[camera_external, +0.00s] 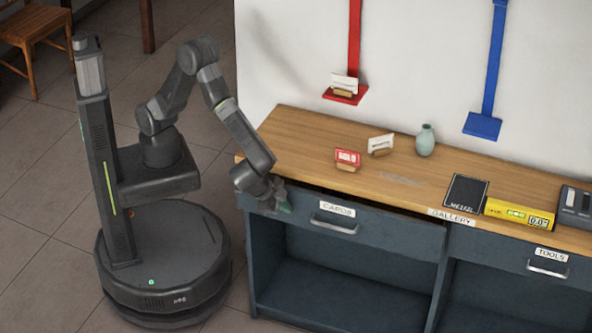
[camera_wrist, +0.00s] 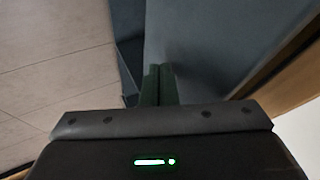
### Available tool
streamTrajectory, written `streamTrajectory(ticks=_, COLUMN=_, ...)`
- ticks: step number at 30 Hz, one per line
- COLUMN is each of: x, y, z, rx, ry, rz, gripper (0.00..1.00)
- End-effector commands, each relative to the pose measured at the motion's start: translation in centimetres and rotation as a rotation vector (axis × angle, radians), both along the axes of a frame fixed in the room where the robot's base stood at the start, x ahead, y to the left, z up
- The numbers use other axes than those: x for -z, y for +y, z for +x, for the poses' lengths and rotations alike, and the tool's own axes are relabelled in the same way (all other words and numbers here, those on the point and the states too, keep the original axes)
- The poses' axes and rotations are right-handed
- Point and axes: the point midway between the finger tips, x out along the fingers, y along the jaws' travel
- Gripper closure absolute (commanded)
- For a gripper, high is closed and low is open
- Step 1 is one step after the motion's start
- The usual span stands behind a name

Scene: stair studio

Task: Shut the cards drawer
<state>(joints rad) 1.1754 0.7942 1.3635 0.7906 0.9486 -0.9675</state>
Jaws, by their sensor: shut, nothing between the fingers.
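The cards drawer (camera_external: 380,229) has a dark blue-grey front with a white CARDS label and a metal handle (camera_external: 334,224). It stands a little open, with a dark gap between its front and the wooden top. My gripper (camera_external: 284,207) is at the left end of the drawer front, left of the handle. In the wrist view its green fingers (camera_wrist: 158,84) are together and empty, against a plain blue-grey surface (camera_wrist: 215,45) that looks like the drawer front. I cannot tell whether they touch it.
The wooden top (camera_external: 300,140) holds a red card on a stand (camera_external: 347,159), a white card (camera_external: 381,144), a vase (camera_external: 425,140), a black board (camera_external: 466,192) and a yellow box (camera_external: 520,213). The tools drawer (camera_external: 500,249) is at right. Open shelves lie below.

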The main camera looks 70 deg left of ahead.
Motion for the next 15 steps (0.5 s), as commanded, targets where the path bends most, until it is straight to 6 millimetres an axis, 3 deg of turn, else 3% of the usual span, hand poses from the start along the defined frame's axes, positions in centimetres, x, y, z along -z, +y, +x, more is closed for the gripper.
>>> streamTrajectory(ticks=8, x=0.1, y=0.1, z=0.2, rx=-0.001, ry=0.000, rz=-0.001, gripper=1.00)
streamTrajectory(ticks=15, x=0.2, y=1.8, z=1.8, rx=-0.002, ry=0.000, rz=-0.001, gripper=1.00)
